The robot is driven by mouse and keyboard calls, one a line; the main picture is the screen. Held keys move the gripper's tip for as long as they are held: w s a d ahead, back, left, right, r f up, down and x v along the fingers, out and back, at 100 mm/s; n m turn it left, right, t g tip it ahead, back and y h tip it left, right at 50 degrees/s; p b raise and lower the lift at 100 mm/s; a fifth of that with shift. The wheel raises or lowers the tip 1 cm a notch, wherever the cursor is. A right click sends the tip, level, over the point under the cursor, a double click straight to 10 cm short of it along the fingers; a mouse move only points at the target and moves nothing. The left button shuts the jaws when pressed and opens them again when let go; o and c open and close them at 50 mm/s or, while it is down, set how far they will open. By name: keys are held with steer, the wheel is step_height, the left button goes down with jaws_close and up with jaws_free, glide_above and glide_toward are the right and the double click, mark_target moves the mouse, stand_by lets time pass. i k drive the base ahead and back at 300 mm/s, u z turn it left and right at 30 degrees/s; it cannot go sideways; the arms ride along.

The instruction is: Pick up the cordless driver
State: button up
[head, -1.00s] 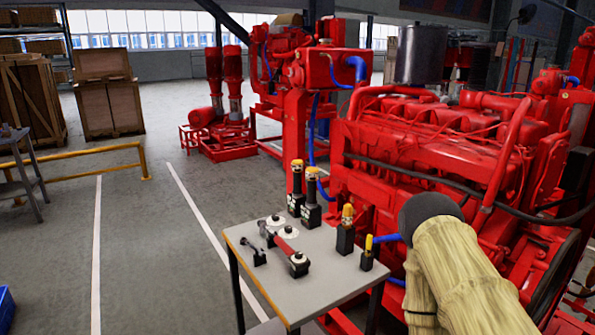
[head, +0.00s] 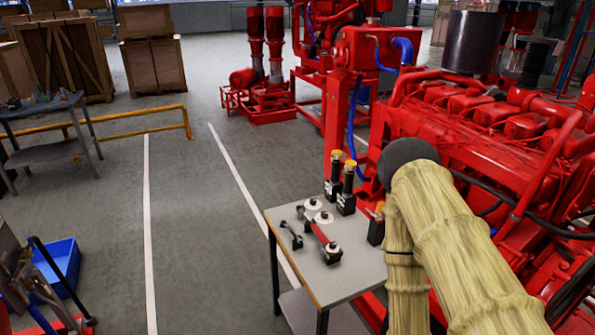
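A small grey-topped table (head: 350,279) stands in front of me, left of my sleeved arm. Upright black tools with yellow tops stand at its back edge, one (head: 335,178) behind another (head: 347,192). A third dark upright piece (head: 376,230) is partly hidden by my arm. A red-handled tool with a black end (head: 322,236) and a smaller dark tool (head: 291,236) lie on the top. I cannot tell for sure which of these is the cordless driver. My gripper is not in view.
Pale discs (head: 313,206) lie on the tabletop. A red engine (head: 480,130) stands close behind and right. Open floor lies left of the table. A blue crate (head: 62,262), a yellow rail (head: 130,132) and another tool table (head: 50,150) are farther left.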

mark_target(336, 155)
steer(key=u, duration=1.6)
steer(key=i, duration=1.6)
steer(key=z, duration=2.45)
